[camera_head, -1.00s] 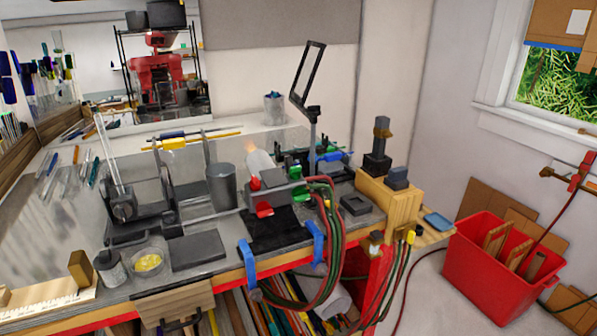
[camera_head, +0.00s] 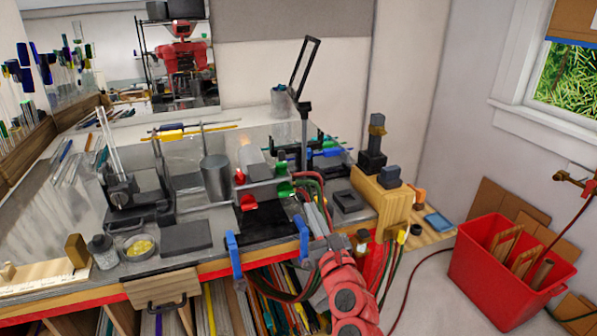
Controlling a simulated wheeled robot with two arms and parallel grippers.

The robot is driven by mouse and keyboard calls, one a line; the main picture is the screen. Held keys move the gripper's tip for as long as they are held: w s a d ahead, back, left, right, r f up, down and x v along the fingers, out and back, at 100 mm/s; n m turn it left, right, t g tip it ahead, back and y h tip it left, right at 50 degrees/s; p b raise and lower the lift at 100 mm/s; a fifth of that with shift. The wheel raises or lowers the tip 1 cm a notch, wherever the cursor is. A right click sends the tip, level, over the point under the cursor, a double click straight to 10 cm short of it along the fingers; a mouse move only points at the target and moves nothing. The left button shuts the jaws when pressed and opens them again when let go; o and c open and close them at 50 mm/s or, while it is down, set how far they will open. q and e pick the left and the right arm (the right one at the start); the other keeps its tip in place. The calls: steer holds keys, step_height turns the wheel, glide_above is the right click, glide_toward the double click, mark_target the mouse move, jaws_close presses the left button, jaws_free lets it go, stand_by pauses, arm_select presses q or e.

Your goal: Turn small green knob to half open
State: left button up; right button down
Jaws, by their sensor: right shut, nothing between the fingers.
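The burner (camera_head: 252,165) stands on the bench with a faint orange glow at its upper end. Two green knobs are on its right side: a larger lower one (camera_head: 285,189) and a smaller upper one (camera_head: 281,168). Two red knobs, a larger one (camera_head: 247,201) and a smaller one (camera_head: 240,177), are on its left. My right gripper (camera_head: 308,200) is at the front right of the burner, just right of and below the green knobs. Its fingers look shut and empty; hoses partly blend with them. I cannot tell whether it touches a knob. My left gripper is out of view.
Red and green hoses (camera_head: 312,176) run beside my right gripper and over the bench edge. A blue clamp (camera_head: 232,254) grips the front edge. A tall black framed stand (camera_head: 304,120) rises behind. A red bin (camera_head: 480,290) stands on the floor at right.

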steer(key=y, duration=0.1)
steer(key=p, duration=0.5)
glide_toward(284, 165)
steer(key=x, duration=0.5)
steer(key=shift+w+a+r, duration=0.1)
steer(key=shift+w+r, duration=0.1)
steer(key=shift+w, duration=0.15)
steer(key=shift+w+r, duration=0.1)
steer(key=shift+w, duration=0.45)
steer(key=shift+a, duration=0.1)
steer(key=shift+g+y+b, duration=0.3)
steer(key=shift+b, duration=0.05)
steer(key=shift+n+g+y+b, duration=0.3)
steer(key=shift+n+y+b, duration=0.1)
steer(key=shift+n+y, duration=0.25)
